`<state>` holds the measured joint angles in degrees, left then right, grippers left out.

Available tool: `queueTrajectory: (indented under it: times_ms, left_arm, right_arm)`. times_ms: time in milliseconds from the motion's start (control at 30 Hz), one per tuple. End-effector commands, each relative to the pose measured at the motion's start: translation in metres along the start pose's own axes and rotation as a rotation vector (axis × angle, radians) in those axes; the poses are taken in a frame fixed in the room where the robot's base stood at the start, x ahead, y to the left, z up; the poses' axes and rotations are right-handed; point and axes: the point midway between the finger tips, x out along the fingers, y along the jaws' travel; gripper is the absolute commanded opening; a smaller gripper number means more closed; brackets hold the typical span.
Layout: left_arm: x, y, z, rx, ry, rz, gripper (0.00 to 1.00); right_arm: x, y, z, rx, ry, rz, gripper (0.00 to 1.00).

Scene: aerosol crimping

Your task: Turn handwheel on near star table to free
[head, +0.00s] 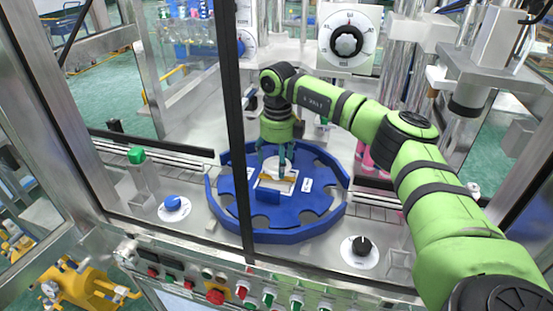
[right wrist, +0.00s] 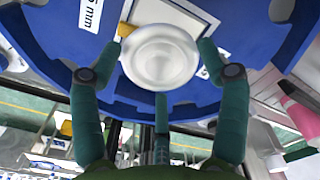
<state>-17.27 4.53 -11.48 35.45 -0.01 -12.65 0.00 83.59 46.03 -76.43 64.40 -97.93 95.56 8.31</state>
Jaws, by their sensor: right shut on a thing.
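The near star table (head: 318,206) is a blue notched disc in the middle of the head view, with a white label plate (head: 286,186) near its centre. Its handwheel (right wrist: 160,57) is a silver round knob, seen clearly in the right wrist view. In the head view my fingers mostly hide it. My right gripper (head: 274,166) reaches down over the table's centre and is shut on the handwheel, with green fingers on either side of it. A yellow piece (right wrist: 127,30) shows beside the knob, partly hidden by a fingertip. My left gripper is not in view.
A dark upright frame post (head: 235,120) stands in front of the table. A blue knob (head: 172,203) and a black knob (head: 362,246) sit on the front deck. A large white dial (head: 347,40) stands behind. Buttons (head: 215,296) line the front panel.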

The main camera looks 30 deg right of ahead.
Motion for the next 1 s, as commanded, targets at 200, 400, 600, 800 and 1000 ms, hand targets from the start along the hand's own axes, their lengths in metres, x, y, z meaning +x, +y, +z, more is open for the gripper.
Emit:
queueTrajectory:
  times_ms: [200,400,600,800,1000]
  left_arm:
    - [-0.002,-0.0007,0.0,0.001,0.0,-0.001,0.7]
    - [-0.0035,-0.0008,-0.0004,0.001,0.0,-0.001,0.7]
    - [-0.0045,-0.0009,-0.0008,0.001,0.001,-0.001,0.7]
    - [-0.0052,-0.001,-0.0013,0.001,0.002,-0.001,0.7]
    - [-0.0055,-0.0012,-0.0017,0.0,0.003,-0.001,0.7]
  right_arm:
    - [0.0064,-0.0024,-0.0056,-0.174,0.026,0.0,0.43]
    - [0.007,-0.0042,-0.0056,-0.346,0.028,0.0,0.43]
    - [0.0072,-0.0057,-0.0054,-0.492,0.028,0.002,0.42]
    - [0.0072,-0.0067,-0.005,-0.596,0.028,0.003,0.42]
    - [0.0072,-0.0075,-0.0049,-0.652,0.028,0.003,0.42]
